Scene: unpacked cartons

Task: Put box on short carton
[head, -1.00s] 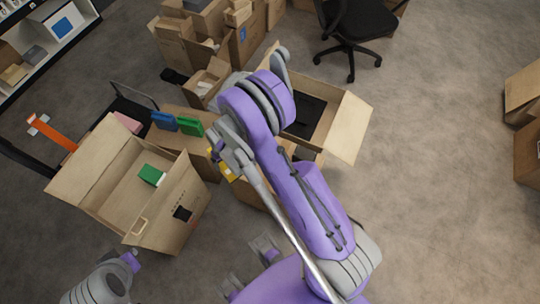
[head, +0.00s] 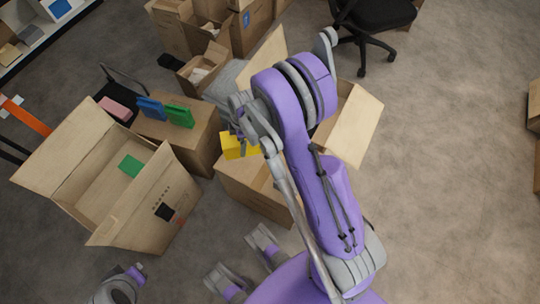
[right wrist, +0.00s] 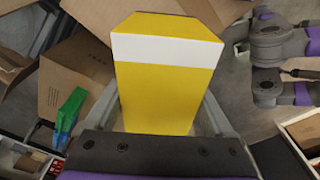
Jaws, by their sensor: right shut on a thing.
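A yellow box with a white band (right wrist: 165,75) is held in my right gripper (head: 236,130); in the head view the yellow box (head: 238,146) shows partly behind the wrist. It is in the air, near the right edge of a short closed carton (head: 200,147). A blue box (head: 151,107) and a green box (head: 179,116) stand side by side on that carton's top. A green box (right wrist: 70,110) also shows at left in the right wrist view.
A big open carton (head: 175,205) with a green item (head: 131,165) inside stands in front left. Stacked cartons and an office chair (head: 375,18) are behind.

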